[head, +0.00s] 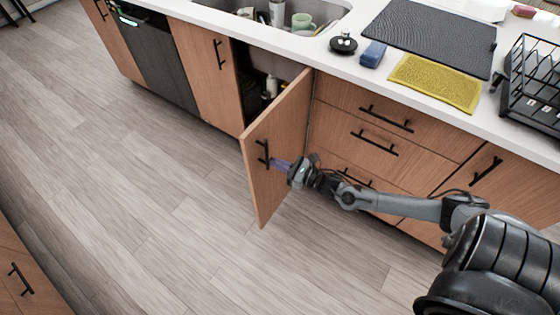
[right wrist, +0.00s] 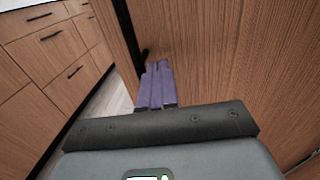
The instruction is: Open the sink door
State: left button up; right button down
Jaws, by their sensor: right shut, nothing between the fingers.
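The sink door (head: 284,126) is a wooden cabinet door under the sink and stands swung well out from the cabinet. Its black bar handle (head: 263,153) is near the free edge, on the face toward the drawers. My right gripper (head: 277,164) is at that face, right beside the handle. In the right wrist view its purple fingers (right wrist: 158,78) are shut together, with the tips close to the dark handle (right wrist: 145,55). Nothing shows between them. Whether the tips touch the handle or door is unclear. My left gripper is not in view.
The open cabinet shows dark, with bottles (head: 270,86) inside. The sink (head: 290,12) holds dishes. Drawers (head: 385,125) with black handles lie right of the door. A yellow mat (head: 437,82) and a black dish rack (head: 535,85) sit on the counter. The wooden floor (head: 130,200) is clear.

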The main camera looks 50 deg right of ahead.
jog(key=a+p+v, duration=0.1)
jog(key=p+v, duration=0.2)
jog(key=v, duration=0.9)
jog(key=w+a+r+m+g+h+p, duration=0.1)
jog(key=a+r+m+g+h+p, duration=0.15)
jog(key=a+r+m, duration=0.45)
jog(key=a+r+m+g+h+p, duration=0.2)
jog(key=a+r+m+p, duration=0.15)
jog(key=a+m, duration=0.85)
jog(key=s+m+g, duration=0.9)
jog(key=s+m, duration=0.3)
jog(key=m, duration=0.5)
notch_tip(320, 180, up, 38)
jog(key=m+p, duration=0.1)
jog(key=p, duration=3.7)
notch_tip(320, 180, down, 75)
jog(key=b, duration=7.5)
jog(key=shift+s+a+r, duration=0.15)
jog(key=shift+s, duration=0.05)
